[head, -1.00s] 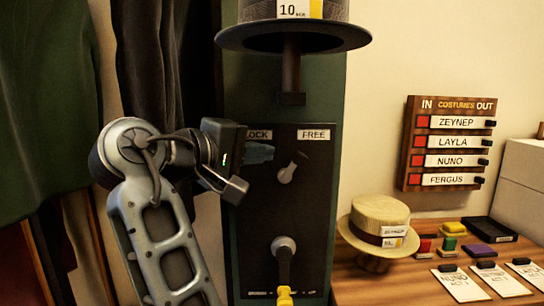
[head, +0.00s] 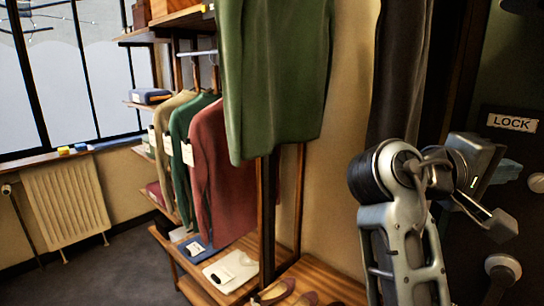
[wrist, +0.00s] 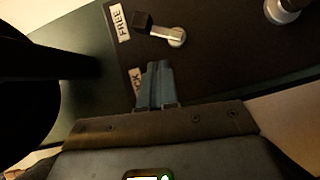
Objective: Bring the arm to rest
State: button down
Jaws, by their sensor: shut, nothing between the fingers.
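My gripper (wrist: 158,72) is shut and empty. In the wrist view its fingers point at a dark panel with a lever (wrist: 165,34) and the labels FREE (wrist: 118,22) and LOCK, the last partly hidden by my fingers. The lever lies nearer the FREE label, and the fingers look apart from it. In the head view my folded arm (head: 400,200) stands at the right. My gripper shows there in front of the panel (head: 512,215), below the LOCK label (head: 512,122).
A green garment (head: 275,80) hangs left of my arm, with a dark cloth (head: 398,75) beside it. Farther left are a rack of shirts (head: 212,160), a low wooden shelf (head: 320,283) with shoes, and a radiator (head: 66,205). Open floor lies at the lower left.

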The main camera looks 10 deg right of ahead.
jog(key=s+a+f+n+t+y, duration=0.15)
jog(key=f+n+t+y, duration=0.35)
jog(key=f, duration=0.6)
jog(key=s+a+f+n+t+y, duration=0.1)
jog(key=a+f+n+t, duration=0.2)
jog(key=f+t, duration=0.55)
jog(key=s+a+f+n+y, duration=0.1)
jog(key=s+a+f+y, duration=0.4)
jog(key=f, duration=0.4)
jog(key=s+a+f+m+y, duration=0.25)
jog(key=s+a+y, duration=0.2)
jog(key=s, duration=0.85)
jog(key=s+a+r+m+y, duration=0.1)
jog(key=s+r+m, duration=0.2)
jog(key=s, duration=0.3)
jog(key=s+a+r+m, duration=0.2)
jog(key=s+m, duration=0.1)
jog(key=s, duration=0.4)
jog(key=shift+a+r+y, duration=0.15)
jog(key=shift+r+y, duration=0.2)
jog(key=shift+r, duration=0.05)
